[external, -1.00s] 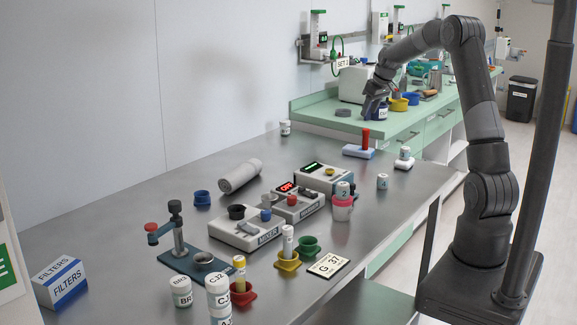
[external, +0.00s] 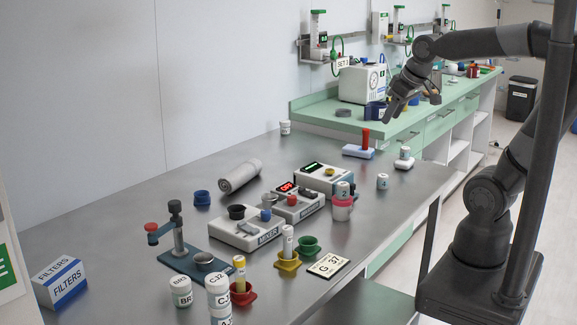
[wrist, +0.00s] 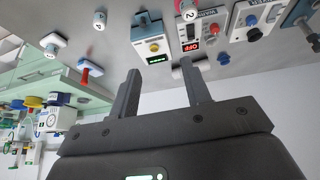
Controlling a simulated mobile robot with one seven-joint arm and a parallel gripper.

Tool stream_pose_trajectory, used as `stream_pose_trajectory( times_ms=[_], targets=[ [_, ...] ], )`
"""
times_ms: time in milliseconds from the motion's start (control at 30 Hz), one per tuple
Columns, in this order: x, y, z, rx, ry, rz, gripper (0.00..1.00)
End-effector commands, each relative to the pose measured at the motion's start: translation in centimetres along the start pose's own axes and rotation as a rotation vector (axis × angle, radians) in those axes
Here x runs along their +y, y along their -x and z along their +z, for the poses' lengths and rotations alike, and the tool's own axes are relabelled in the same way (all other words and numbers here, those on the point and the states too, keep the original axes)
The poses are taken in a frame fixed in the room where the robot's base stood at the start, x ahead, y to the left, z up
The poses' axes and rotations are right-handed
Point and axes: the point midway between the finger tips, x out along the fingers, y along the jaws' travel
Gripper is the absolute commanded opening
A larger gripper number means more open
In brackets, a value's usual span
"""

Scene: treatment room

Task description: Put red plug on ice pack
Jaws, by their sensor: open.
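A red upright cylinder (external: 366,138), which looks like the red plug, stands on a pale blue-white block (external: 352,152) near the far end of the steel table. The block may be the ice pack; I cannot tell for sure. In the wrist view the red cylinder (wrist: 85,76) and the block (wrist: 91,67) show at the left, beyond my fingers. My gripper (external: 392,116) is open, in the air above and to the right of the red cylinder in the external view, apart from it. In the wrist view nothing lies between its fingers (wrist: 160,68).
A white block (external: 403,164) bearing a small vial and another vial (external: 382,181) stand near the table's right edge. Instruments (external: 322,178) and a grey cylinder (external: 240,175) fill the middle. The green bench (external: 335,116) behind holds a blue container (external: 375,109).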

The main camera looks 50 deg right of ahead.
Motion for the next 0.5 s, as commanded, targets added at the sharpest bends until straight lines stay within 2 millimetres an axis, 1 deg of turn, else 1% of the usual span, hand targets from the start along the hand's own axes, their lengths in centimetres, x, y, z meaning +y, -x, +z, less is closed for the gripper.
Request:
stream_pose_trajectory(
  times_ms=[33,100,200,333,500],
  targets=[
    [-0.8,0.4,1.6,0.010,0.005,-0.009,0.44],
    [-1.5,0.6,3.5,0.016,0.005,-0.019,0.44],
    [-2.1,0.7,5.3,0.023,0.005,-0.029,0.44],
    [-2.4,0.7,6.6,0.027,0.005,-0.036,0.44],
    [-2.5,0.7,6.8,0.026,0.004,-0.037,0.44]
  ],
)
